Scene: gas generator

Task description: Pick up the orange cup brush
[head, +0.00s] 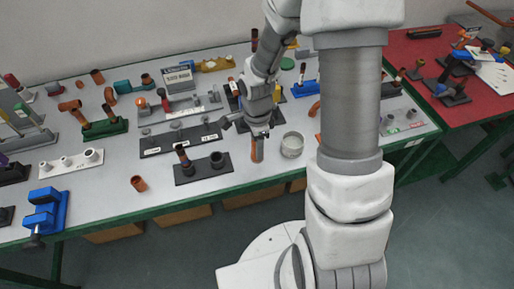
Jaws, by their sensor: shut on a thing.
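My gripper (256,133) is above the front edge of the grey table, pointing down. It is shut on a small upright piece, the orange cup brush (254,152), which shows as an orange strip beside a grey cylindrical part just below the fingers. The fingers and wrist hide its upper part. It is small in the picture, and I cannot tell whether its lower end touches the table.
A grey round container (292,146) stands just right of my gripper. A dark holder (203,168) with upright pieces is to the left, and a small orange-brown cup (138,184) stands farther left. A blue vise (46,211) sits at the left front. A red table (440,60) is at right.

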